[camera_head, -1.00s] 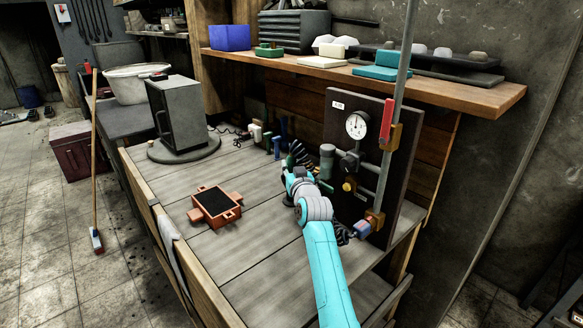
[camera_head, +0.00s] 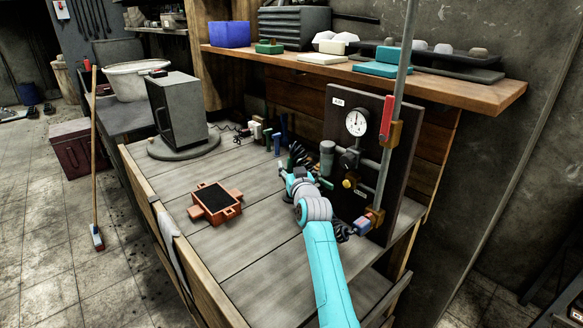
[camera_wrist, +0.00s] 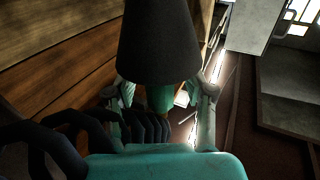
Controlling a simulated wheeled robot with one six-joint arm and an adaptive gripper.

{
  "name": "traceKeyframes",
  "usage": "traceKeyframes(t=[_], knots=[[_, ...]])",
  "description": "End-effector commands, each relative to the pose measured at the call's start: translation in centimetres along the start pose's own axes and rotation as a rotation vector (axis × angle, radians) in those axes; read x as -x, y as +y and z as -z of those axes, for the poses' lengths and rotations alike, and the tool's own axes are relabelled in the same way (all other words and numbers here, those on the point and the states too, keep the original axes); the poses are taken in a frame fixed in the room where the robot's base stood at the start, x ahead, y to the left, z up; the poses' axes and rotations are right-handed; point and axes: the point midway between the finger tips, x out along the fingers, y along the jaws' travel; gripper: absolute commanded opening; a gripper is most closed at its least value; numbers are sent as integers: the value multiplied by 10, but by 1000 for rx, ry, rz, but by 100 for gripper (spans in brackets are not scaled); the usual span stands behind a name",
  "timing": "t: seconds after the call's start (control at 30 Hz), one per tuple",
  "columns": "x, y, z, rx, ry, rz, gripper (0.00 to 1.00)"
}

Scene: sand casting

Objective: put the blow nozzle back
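My gripper (camera_head: 300,173) is low over the bench, just left of the regulator panel. In the wrist view its fingers (camera_wrist: 162,92) stand on either side of a dark tapered body with a green part under it, which I take as the blow nozzle (camera_wrist: 160,40). The fingers appear to touch its sides. In the head view the nozzle is mostly hidden by my gripper. A black coiled hose (camera_wrist: 60,140) runs close to the gripper in the wrist view. The dark panel (camera_head: 400,150) carries a gauge (camera_head: 356,122), grey pipes and a yellow knob.
An orange-brown mould frame (camera_head: 215,201) lies on the bench. Several small tools (camera_head: 268,138) stand behind it. A grey box (camera_head: 180,105) stands on a round base at the back left.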

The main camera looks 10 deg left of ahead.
Motion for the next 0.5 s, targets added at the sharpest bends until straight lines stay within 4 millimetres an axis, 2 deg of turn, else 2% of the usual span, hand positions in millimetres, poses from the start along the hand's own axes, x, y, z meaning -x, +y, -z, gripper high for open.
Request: traceKeyframes(t=[0.13, 0.27, 0.5], knots=[[0, 0, 2, 0, 1, 0, 53], [0, 0, 15, 1, 2, 0, 53], [33, 0, 11, 1, 0, 0, 53]])
